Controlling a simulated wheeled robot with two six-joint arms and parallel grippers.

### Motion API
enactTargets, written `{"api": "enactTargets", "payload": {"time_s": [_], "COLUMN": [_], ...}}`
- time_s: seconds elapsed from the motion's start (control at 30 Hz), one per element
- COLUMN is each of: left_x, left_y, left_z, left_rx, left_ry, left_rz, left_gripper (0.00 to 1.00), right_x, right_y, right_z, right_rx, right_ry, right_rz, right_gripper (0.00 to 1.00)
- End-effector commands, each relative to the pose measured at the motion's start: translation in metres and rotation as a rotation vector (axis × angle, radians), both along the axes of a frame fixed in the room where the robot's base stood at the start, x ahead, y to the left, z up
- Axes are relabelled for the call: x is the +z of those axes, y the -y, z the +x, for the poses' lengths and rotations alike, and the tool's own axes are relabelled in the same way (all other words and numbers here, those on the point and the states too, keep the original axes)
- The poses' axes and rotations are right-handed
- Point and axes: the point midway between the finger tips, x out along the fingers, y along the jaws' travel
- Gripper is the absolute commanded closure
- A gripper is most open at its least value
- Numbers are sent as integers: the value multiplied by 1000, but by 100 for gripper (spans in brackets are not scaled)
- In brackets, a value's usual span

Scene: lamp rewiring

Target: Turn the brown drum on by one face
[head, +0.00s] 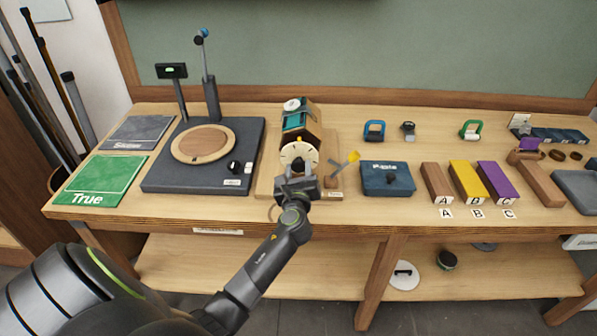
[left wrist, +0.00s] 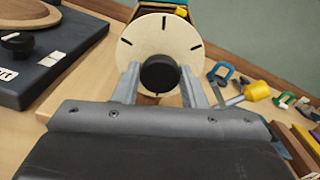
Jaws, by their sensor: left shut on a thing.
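The brown drum (head: 307,120) is a faceted wooden body with teal parts on top, standing on a light wooden base at mid-table. A pale round dial (head: 290,155) with dark tick marks faces me at its front; the dial also fills the top of the left wrist view (left wrist: 186,40). A black knob (left wrist: 160,74) sits at the dial's middle. My left gripper (head: 296,180) is in front of the dial, its two fingers closed on either side of the knob. The gripper hides the dial's lower part. My right gripper is not in view.
A yellow-tipped lever (head: 350,160) stands just right of the dial. A dark slab (head: 160,178) with a round wooden disc lies to the left. A blue box (head: 388,180) and coloured blocks labelled A, B, C (head: 468,178) lie to the right.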

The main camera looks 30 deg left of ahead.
Motion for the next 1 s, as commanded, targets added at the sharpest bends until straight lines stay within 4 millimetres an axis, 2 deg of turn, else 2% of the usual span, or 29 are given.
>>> {"api": "enactTargets", "payload": {"time_s": [1.0], "left_x": [-1], "left_y": [0], "left_z": [0], "left_rx": [-1], "left_ry": [267], "left_rz": [-433], "left_gripper": [85], "right_x": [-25], "right_y": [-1], "right_z": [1], "right_rx": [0], "right_ry": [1], "right_rz": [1], "right_gripper": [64]}}
